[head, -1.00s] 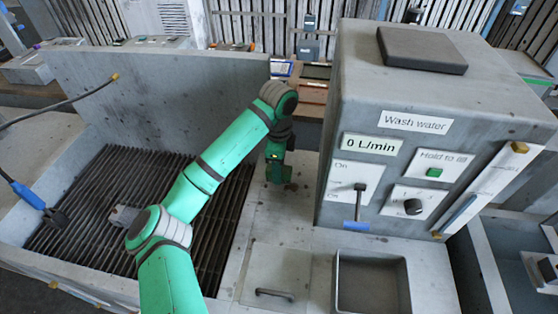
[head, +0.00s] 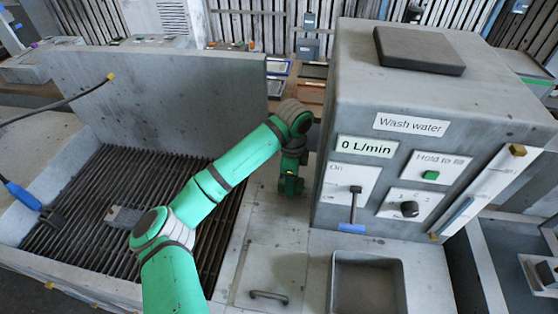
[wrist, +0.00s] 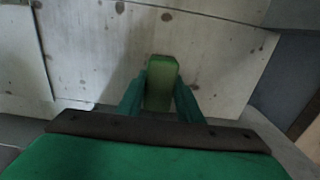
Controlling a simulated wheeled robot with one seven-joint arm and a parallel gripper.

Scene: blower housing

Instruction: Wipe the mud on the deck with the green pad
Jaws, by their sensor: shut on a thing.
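My gripper (head: 291,186) points down over the pale grey deck (head: 272,228), just left of the wash-water cabinet. In the wrist view, the two fingers of my gripper (wrist: 160,90) are closed on the sides of the green pad (wrist: 161,80). The pad sticks out past the fingers toward the deck (wrist: 85,45). I cannot tell whether it touches the surface. Small dark brown spots (wrist: 166,16) dot the deck around the pad. I cannot tell which of them are mud, and the deck under the pad is hidden.
The grey wash-water cabinet (head: 345,205) stands close right of my gripper, with a lever (head: 355,203) on its front. A grated basin (head: 85,215) with a tall back wall lies left. A square recess (head: 368,285) and a deck handle (head: 269,296) are nearer the front.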

